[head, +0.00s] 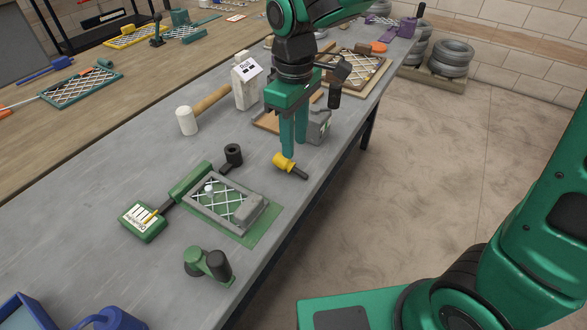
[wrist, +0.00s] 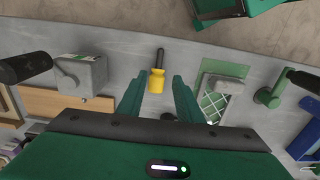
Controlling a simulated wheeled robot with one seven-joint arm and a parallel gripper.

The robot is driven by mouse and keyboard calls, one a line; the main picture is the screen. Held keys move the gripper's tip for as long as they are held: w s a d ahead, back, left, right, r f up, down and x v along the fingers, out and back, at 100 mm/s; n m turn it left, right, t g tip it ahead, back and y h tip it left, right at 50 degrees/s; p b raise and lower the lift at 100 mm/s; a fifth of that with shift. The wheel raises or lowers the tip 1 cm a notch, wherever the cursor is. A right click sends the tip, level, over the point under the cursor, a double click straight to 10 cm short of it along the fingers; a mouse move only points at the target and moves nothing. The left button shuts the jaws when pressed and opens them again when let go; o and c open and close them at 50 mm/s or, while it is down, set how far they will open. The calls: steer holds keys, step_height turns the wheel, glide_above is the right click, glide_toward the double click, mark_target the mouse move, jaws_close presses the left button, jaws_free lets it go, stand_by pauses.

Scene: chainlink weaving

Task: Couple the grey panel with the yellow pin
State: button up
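The yellow pin (head: 283,162) has a yellow head and a dark shank and lies on the grey bench near its right edge. In the wrist view the yellow pin (wrist: 156,82) shows between the two fingers, with gaps on both sides. My gripper (head: 295,151) points down over the pin with its fingers apart; it also shows open in the wrist view (wrist: 157,90). The grey panel (head: 190,207) is a grey frame with light mesh, lying on a green mat to the lower left of the pin. A grey block covers part of the panel's right side.
A black cylindrical piece (head: 233,155) stands behind the panel. A mallet (head: 187,120) and a grey clamp-like block (head: 318,127) are farther back.

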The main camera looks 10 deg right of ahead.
mark_target(297, 168)
steer(key=f, duration=0.8)
steer(key=shift+d+f, duration=0.1)
steer(key=shift+d, duration=0.2)
jaws_close()
